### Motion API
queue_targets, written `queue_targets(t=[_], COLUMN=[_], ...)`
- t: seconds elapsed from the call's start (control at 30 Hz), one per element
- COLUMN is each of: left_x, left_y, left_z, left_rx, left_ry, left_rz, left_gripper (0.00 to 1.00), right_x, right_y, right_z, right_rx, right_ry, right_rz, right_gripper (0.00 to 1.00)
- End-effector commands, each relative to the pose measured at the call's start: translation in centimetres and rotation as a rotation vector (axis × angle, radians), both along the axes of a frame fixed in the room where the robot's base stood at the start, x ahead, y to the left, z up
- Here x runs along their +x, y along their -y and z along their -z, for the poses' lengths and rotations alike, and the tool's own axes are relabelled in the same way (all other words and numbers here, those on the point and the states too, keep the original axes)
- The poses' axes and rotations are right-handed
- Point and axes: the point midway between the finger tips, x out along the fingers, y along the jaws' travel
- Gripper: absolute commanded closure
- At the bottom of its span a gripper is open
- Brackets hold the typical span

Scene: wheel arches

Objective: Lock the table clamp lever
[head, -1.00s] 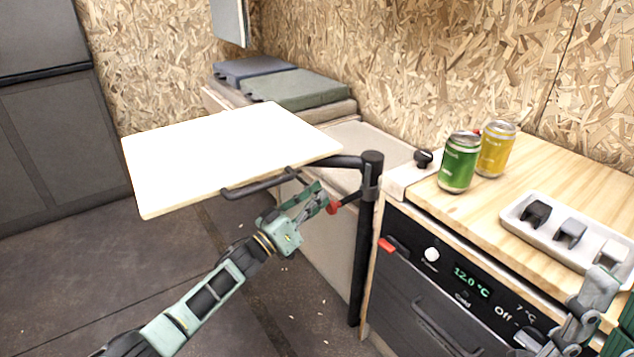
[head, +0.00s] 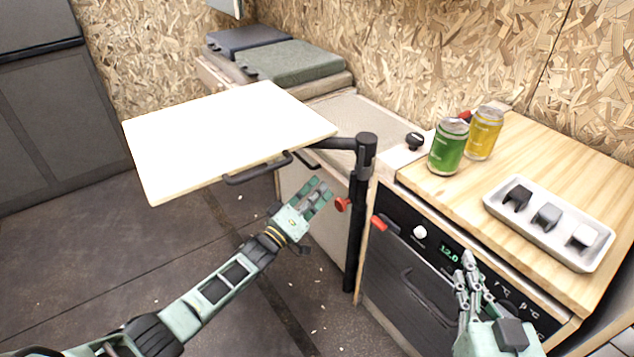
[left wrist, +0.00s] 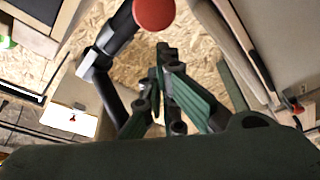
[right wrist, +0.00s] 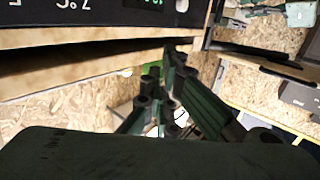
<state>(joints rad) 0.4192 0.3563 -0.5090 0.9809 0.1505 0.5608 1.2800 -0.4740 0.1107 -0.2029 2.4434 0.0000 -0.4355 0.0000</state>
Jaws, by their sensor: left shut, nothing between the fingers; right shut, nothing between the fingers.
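The table clamp lever shows as a red knob (head: 343,204) close beside the black post (head: 358,225), below the black clamp collar. The red knob also shows large at the top of the left wrist view (left wrist: 153,14). The post's arm carries the white tabletop (head: 225,140). My left gripper (head: 325,190) is shut and empty, just left of the knob and apart from it, below the tabletop's front edge. My right gripper (head: 468,264) is shut and empty, in front of the dark appliance panel. How tightly the lever sits is not visible.
A wooden counter (head: 540,160) at right holds a green can (head: 448,146), a yellow can (head: 484,133) and a white tray (head: 600,255). A red latch (head: 379,222) sits on the appliance (head: 400,275) right of the post.

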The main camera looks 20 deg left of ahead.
Motion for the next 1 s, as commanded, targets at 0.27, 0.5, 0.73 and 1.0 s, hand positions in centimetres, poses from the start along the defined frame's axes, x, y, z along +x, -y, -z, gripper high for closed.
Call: queue_targets(t=[0.27,0.5,0.73,1.0], left_x=[-0.4,-0.5,-0.5,-0.5], left_y=[0.5,0.6,0.7,0.7], left_z=[0.4,0.6,0.6,0.6], left_rx=[-0.08,-0.11,-0.113,-0.113], left_ry=[-0.064,-0.086,-0.089,-0.089], left_rz=[0.001,0.001,0.001,0.001], left_gripper=[1.0,1.0,1.0,1.0], right_x=[-1.3,-2.1,-2.2,-2.2], right_y=[1.0,1.4,1.5,1.5], right_z=[4.7,6.4,6.7,6.7], right_rx=[-0.059,-0.079,-0.083,-0.082], right_ry=[-0.236,-0.32,-0.335,-0.334], right_rz=[0.015,0.02,0.021,0.021], right_gripper=[1.0,1.0,1.0,1.0])
